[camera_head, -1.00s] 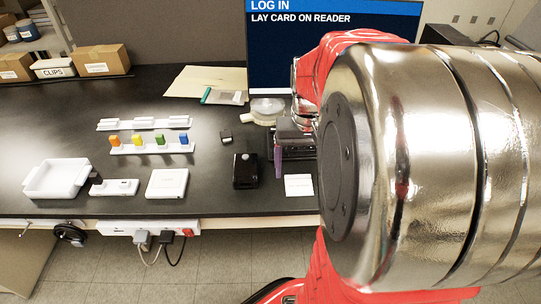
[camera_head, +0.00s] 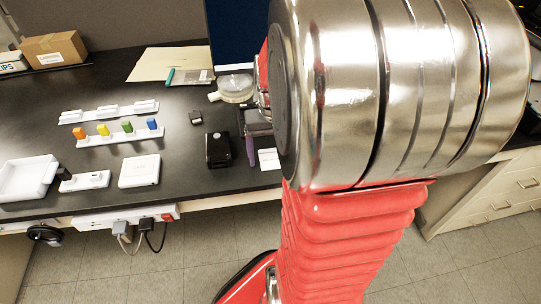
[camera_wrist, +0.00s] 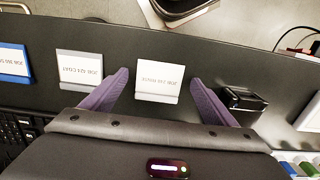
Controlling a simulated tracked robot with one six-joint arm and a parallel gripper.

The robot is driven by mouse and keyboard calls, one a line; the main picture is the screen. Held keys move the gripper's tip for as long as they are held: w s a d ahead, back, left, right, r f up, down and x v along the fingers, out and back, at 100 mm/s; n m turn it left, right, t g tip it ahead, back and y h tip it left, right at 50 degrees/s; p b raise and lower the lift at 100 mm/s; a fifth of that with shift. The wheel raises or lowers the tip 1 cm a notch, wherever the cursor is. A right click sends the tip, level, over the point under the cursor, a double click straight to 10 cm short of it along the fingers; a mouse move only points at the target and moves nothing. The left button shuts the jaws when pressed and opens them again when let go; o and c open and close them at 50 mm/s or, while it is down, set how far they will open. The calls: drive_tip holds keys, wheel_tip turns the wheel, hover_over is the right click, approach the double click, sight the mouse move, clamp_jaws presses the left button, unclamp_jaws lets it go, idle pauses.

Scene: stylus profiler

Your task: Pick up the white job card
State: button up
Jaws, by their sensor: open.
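The white job card (camera_wrist: 160,78) lies on the dark bench in the wrist view, with small upside-down print and a light grey strip along its near edge. It also shows in the head view (camera_head: 269,160), near the bench's front edge, beside my arm. My gripper (camera_wrist: 160,80) is open, with its two purple fingers apart on either side of the card in the picture. I cannot tell how high the fingertips are above the bench.
A grey-edged card (camera_wrist: 80,70) and a blue-edged card (camera_wrist: 12,63) lie left of the white one. A black box (camera_wrist: 243,99) stands close to the right finger. A keyboard (camera_wrist: 14,130) is at the left. In the head view, a white square block (camera_head: 139,171) lies farther left.

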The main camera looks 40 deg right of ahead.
sight(273, 161)
drive_tip(key=shift+c, duration=0.3)
drive_tip(key=c, duration=1)
drive_tip(key=shift+c, duration=0.2)
wheel_tip(273, 161, up, 10)
idle(0.4)
